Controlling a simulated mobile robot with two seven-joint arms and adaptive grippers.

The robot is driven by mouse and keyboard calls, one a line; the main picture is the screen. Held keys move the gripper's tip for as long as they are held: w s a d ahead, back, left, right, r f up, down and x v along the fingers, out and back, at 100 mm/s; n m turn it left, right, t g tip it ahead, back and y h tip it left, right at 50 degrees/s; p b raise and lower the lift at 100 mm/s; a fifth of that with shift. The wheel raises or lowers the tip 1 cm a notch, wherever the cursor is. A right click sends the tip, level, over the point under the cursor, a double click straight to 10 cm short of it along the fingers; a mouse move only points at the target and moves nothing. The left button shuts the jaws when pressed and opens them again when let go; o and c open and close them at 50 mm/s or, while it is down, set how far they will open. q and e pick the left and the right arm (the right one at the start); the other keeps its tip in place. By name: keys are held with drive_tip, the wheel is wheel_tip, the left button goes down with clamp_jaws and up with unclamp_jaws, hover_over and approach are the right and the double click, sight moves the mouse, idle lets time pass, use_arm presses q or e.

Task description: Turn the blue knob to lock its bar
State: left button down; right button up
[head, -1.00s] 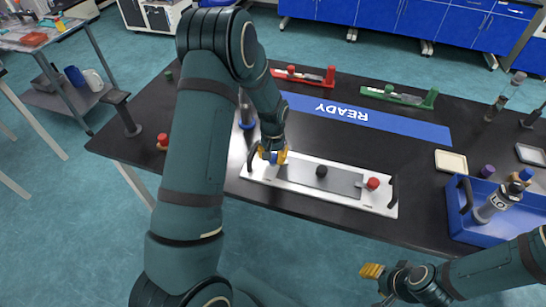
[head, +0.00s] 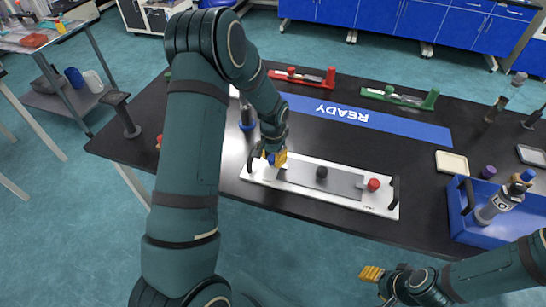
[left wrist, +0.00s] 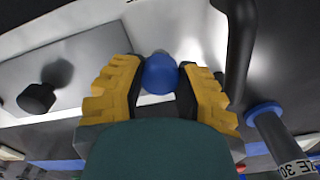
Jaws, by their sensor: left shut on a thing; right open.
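The blue knob (left wrist: 160,74) sits between the yellow fingers of my left gripper (left wrist: 162,90) in the left wrist view. My left gripper (head: 277,158) is shut on the blue knob (head: 271,158), at the left end of a white plate (head: 254,177) in the head view. The grey bar (head: 337,184) lies along the plate, with a black knob (head: 321,172) at its middle and a red knob (head: 373,185) at its right. The blue knob's own bar is largely hidden by the gripper. My right gripper (head: 371,273) is open and empty, off the table's front edge.
Black handles stand at both plate ends, the right one (head: 394,192) in clear view. A blue READY strip (head: 400,128), a red fixture (head: 329,77) and a green fixture (head: 430,98) lie behind. A blue caddy (head: 463,227) with bottles stands at right.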

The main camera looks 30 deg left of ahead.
use_arm(q)
drive_tip(key=shift+f, duration=0.1)
drive_tip(key=c, duration=0.6)
unclamp_jaws()
drive_tip(key=shift+o, duration=0.2)
